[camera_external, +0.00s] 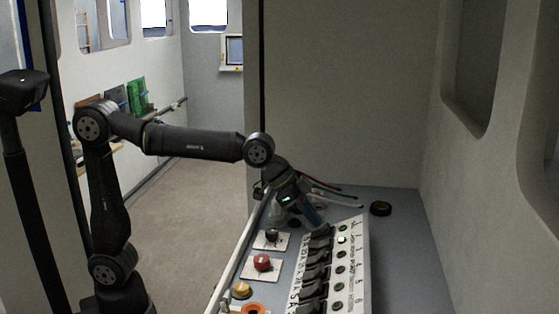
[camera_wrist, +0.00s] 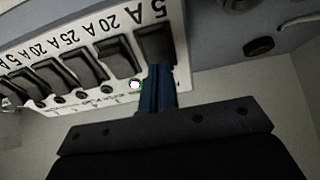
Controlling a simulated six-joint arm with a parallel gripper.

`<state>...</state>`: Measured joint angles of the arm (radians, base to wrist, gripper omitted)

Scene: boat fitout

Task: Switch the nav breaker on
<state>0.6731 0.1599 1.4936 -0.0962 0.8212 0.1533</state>
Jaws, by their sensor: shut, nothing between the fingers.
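A white breaker panel (camera_external: 354,262) carries a row of black rocker breakers (camera_external: 313,272), each with a small round lamp. The name labels are too small to read, so I cannot tell which breaker is nav. My gripper (camera_external: 318,222) is shut and empty at the panel's far end. In the wrist view its blue fingers (camera_wrist: 157,80) reach the end breaker, marked 5 A (camera_wrist: 155,42). Contact is unclear; its lamp is hidden.
Left of the panel on the console are a black knob (camera_external: 272,235), a red knob (camera_external: 262,262), a yellow button (camera_external: 241,289) and an orange ring (camera_external: 253,309). Loose cables (camera_external: 335,193) lie behind my gripper. A black round item (camera_external: 380,208) sits at the back right.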

